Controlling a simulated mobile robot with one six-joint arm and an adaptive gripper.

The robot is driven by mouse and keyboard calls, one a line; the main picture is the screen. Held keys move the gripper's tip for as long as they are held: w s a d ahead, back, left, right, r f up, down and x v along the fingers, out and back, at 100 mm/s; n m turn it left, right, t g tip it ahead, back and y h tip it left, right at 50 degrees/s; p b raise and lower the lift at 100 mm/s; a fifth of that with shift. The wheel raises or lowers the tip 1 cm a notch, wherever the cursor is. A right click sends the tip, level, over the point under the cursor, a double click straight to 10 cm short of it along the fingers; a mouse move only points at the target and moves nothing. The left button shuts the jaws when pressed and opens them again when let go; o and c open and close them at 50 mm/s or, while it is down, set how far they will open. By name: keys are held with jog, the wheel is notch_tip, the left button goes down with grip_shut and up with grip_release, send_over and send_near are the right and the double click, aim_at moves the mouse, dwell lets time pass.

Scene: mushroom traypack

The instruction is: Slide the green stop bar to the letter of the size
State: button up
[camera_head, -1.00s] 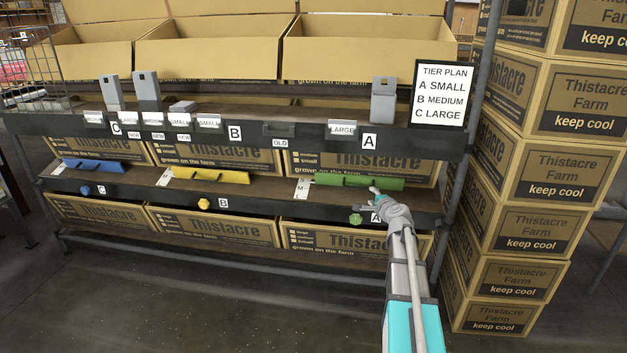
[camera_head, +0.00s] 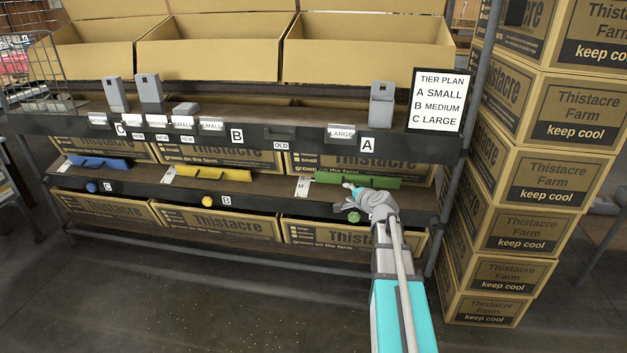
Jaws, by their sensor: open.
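A green knob (camera_head: 354,216) sits on the shelf edge below the bar. My gripper (camera_head: 350,190) is open at the front of the green bar, near its middle. It overlaps the bar in the picture, and I cannot tell whether it touches it. The tier plan sign (camera_head: 437,100) reads A SMALL, B MEDIUM, C LARGE.
A yellow bar (camera_head: 212,174) and a blue bar (camera_head: 100,163) lie farther left on the same shelf. The upper shelf rail (camera_head: 310,141) with its labels runs above. Stacked boxes (camera_head: 545,180) stand at the right. The floor in front is clear.

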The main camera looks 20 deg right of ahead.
jog(key=s+a+r+n+g+y+p, duration=0.1)
jog(key=s+a+r+n+g+p, duration=0.1)
jog(key=a+p, duration=0.5)
jog(key=s+a+r+n+g+y+p, duration=0.1)
jog(key=s+a+r+n+g+p, duration=0.2)
jog(key=a+r+n+p, duration=0.2)
jog(key=shift+a+r+y+p, duration=0.3)
jog(key=shift+a+r+p, duration=0.55)
jog(key=shift+a+p, duration=0.25)
jog(key=w+d+f+m+t+h+b, duration=0.2)
jog(key=d+f+m+b, duration=0.3)
jog(key=d+b, duration=0.6)
jog(key=w+d+f+m+t+h+b, duration=0.2)
jog(key=d+f+m+b, duration=0.4)
jog(key=d+f+b, duration=0.3)
jog(key=d+t+h+b, duration=0.1)
jog(key=d+t+b, duration=0.1)
jog(key=shift+d+t+h+b, duration=0.3)
jog(key=shift+d+b, duration=0.1)
